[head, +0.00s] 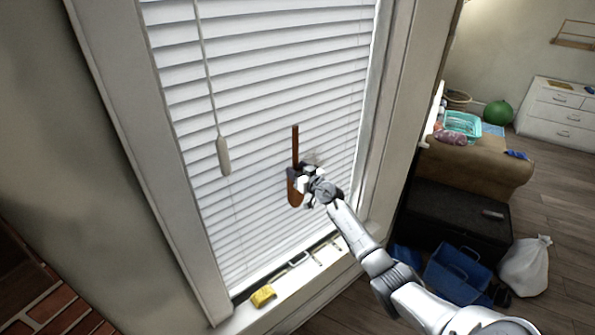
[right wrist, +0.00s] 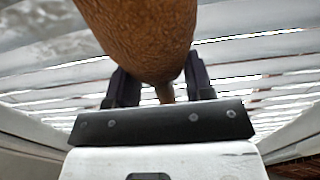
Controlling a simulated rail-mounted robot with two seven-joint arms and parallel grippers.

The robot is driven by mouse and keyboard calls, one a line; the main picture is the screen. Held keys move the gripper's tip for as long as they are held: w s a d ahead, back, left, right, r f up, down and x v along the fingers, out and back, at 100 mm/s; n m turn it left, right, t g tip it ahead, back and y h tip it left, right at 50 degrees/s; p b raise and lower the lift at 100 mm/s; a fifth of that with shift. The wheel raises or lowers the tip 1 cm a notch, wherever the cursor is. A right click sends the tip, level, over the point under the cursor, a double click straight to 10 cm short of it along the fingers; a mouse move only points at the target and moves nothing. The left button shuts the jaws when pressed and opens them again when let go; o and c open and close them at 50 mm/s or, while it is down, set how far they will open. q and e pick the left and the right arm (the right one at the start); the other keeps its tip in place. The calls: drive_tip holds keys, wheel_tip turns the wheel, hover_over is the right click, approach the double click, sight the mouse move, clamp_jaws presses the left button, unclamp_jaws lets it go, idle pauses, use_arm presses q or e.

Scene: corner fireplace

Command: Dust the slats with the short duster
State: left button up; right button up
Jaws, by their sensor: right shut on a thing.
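White horizontal slats (head: 270,75) of a window blind fill the window frame in the head view; they also run across the right wrist view (right wrist: 270,65). My right gripper (head: 299,180) is in front of the lower right half of the slats, shut on the short duster (head: 295,145). The duster is brown and upright, with a thin stick above the gripper and a wider rounded part below. In the right wrist view its thick textured brown part (right wrist: 140,35) passes between the fingers. I cannot tell whether it touches the slats. My left gripper is out of view.
A pull cord with a pale tassel (head: 223,155) hangs before the slats at left. A yellow sponge-like block (head: 263,295) and small hooked items (head: 300,258) lie on the sill. A black chest (head: 455,220), blue bin (head: 458,272) and white bag (head: 525,265) stand at right.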

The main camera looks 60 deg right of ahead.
drive_tip(key=shift+w+d, duration=0.15)
drive_tip(key=shift+w, duration=0.25)
drive_tip(key=shift+w+d+b, duration=0.25)
drive_tip(key=shift+w+b, duration=0.2)
drive_tip(key=shift+w, duration=0.2)
